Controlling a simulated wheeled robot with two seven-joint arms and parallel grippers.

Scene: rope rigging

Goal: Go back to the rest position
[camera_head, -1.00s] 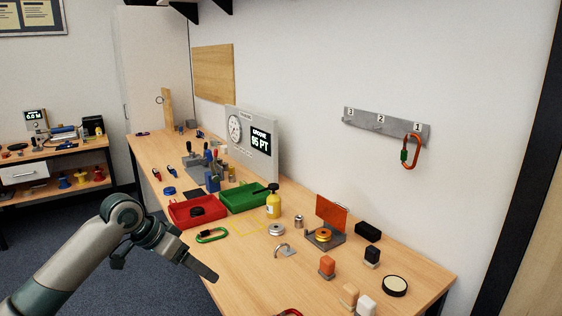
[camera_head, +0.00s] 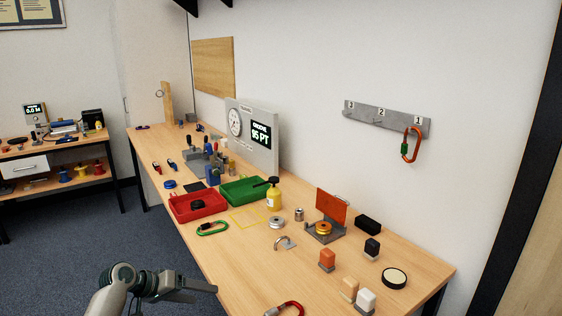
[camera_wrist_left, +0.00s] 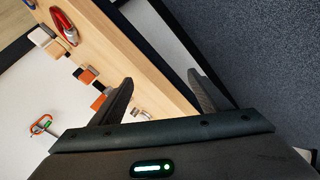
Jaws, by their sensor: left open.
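My left gripper (camera_head: 200,288) is low in the head view, in front of the workbench's front edge and apart from the things on it. In the left wrist view its two fingers (camera_wrist_left: 160,78) stand apart with nothing between them; the bench edge and floor show beyond. My right gripper is not in view. An orange carabiner with a green sleeve (camera_head: 411,146) hangs at hook 1 of the grey hook rail (camera_head: 385,117). A green carabiner (camera_head: 212,229) lies in front of the red tray (camera_head: 180,213). A red carabiner (camera_head: 287,307) lies at the near bench edge.
The workbench (camera_head: 235,262) bears a green tray (camera_head: 240,191), a yellow bottle (camera_head: 273,197), an orange-plated stand (camera_head: 328,216), several small blocks and a grey gauge panel (camera_head: 252,135). Blue-grey carpet (camera_head: 90,245) is open to the left. A side table (camera_head: 60,150) stands at far left.

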